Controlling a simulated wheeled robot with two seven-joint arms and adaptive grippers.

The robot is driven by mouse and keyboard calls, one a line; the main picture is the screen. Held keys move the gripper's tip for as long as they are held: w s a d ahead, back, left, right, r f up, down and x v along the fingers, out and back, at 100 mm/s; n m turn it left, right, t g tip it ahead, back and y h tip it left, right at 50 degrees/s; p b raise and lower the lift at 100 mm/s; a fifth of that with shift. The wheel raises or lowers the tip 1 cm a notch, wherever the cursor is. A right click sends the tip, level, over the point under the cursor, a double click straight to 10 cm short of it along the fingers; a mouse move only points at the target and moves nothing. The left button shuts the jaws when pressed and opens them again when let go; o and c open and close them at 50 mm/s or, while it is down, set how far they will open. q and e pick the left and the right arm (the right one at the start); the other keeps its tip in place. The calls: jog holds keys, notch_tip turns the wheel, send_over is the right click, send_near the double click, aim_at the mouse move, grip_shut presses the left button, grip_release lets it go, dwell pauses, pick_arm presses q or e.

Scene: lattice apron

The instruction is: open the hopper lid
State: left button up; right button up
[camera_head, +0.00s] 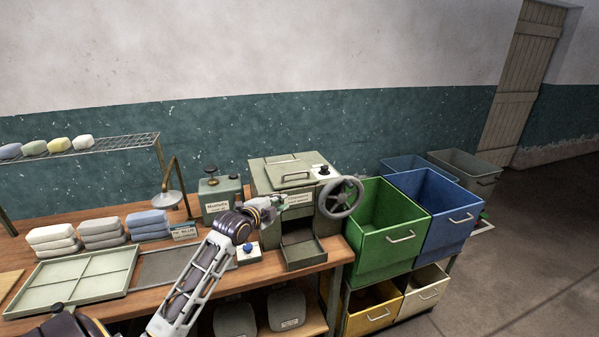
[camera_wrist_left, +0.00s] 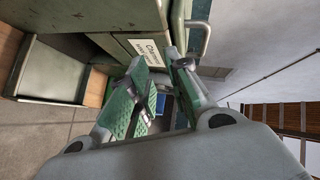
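The grey-green hopper machine (camera_head: 262,185) stands at the right end of the wooden bench. Its lid (camera_head: 282,165) lies flat and closed on top, with a bar handle (camera_head: 296,177) near the front edge. The handle (camera_wrist_left: 199,42) also shows in the left wrist view, beyond the fingers, near a white label plate (camera_wrist_left: 147,52). My left gripper (camera_head: 282,201) is in front of the machine's upper front, below the lid handle. In the left wrist view my left gripper (camera_wrist_left: 160,92) has its green-padded fingers apart with nothing between them. My right gripper is not in view.
A grey handwheel (camera_head: 340,197) sticks out at the machine's right side, and an open tray (camera_head: 305,253) juts out below. Green (camera_head: 374,252) and blue (camera_head: 448,240) bins stand right.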

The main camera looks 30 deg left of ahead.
pick_arm(q)
jog(key=m+t, duration=0.1)
jog(key=m, duration=0.1)
send_near(296, 173)
jog(key=s, duration=0.3)
jog(key=shift+s+r, duration=0.1)
jog(key=shift+w, duration=0.2)
jog(key=shift+w+a+f+p, duration=0.15)
jog(key=shift+w+f+p, duration=0.35)
jog(key=shift+w, duration=1.7)
jog(key=shift+w+a+f+p, duration=0.2)
jog(key=shift+w+p, duration=0.45)
jog(key=shift+w, duration=1.55)
jog(key=shift+w+a+f+p, duration=0.1)
jog(key=shift+w+f+p, duration=0.4)
jog(key=shift+w, duration=1.7)
jog(key=shift+r, duration=0.1)
grip_shut()
